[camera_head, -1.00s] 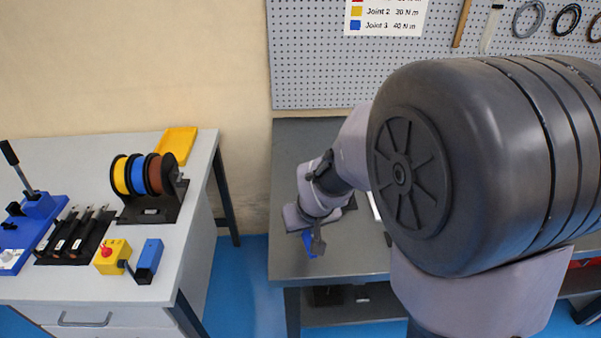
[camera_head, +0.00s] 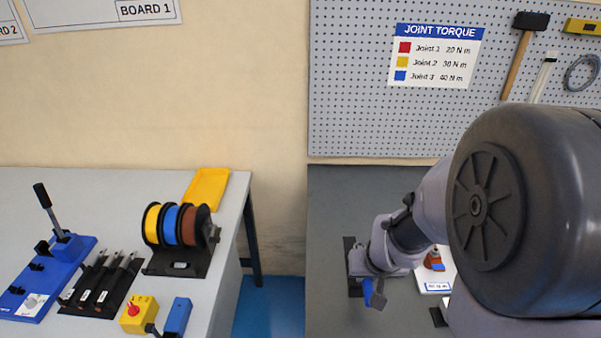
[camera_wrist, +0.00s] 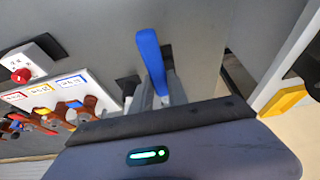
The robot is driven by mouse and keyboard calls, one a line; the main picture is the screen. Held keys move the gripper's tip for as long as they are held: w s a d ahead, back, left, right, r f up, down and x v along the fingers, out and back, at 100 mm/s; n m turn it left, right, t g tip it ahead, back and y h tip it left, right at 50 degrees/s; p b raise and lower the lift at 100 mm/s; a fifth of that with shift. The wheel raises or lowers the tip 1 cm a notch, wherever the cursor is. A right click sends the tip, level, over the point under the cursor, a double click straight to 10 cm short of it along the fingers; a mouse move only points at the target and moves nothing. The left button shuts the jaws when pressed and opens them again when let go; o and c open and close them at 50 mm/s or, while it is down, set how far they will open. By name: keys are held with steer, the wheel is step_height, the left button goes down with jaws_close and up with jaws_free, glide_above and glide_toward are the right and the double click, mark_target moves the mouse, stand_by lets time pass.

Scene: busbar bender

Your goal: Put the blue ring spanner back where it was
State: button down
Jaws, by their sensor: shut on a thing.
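My gripper (camera_head: 377,296) is over the grey bench in the head view, shut on the blue ring spanner (camera_head: 368,290). In the wrist view the spanner's long blue handle (camera_wrist: 150,58) sticks out beyond the fingers (camera_wrist: 160,92). The ring ends cannot be made out. A dark flat piece (camera_head: 350,265) lies on the bench beside and behind my wrist. Whether the spanner touches the bench cannot be told.
A white labelled board (camera_wrist: 80,88) with orange-brown parts lies left in the wrist view, near a white box with a red button (camera_wrist: 27,66). The left table holds wire spools (camera_head: 178,224), a yellow tray (camera_head: 206,189) and a blue lever tool (camera_head: 60,250). A pegboard (camera_head: 350,90) stands behind.

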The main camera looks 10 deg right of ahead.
steer(key=w, duration=0.3)
steer(key=w+d+f+b, duration=0.1)
steer(key=w, duration=0.5)
steer(key=shift+d+f+b, duration=0.25)
steer(key=shift+b, duration=0.05)
step_height(320, 180, down, 4)
steer(key=shift+r+b, duration=0.2)
steer(key=shift+b, duration=0.85)
steer(key=shift+r, duration=0.15)
steer(key=shift+f, duration=0.3)
steer(key=c, duration=1.3)
jaws_free()
steer(key=shift+s+r, duration=0.1)
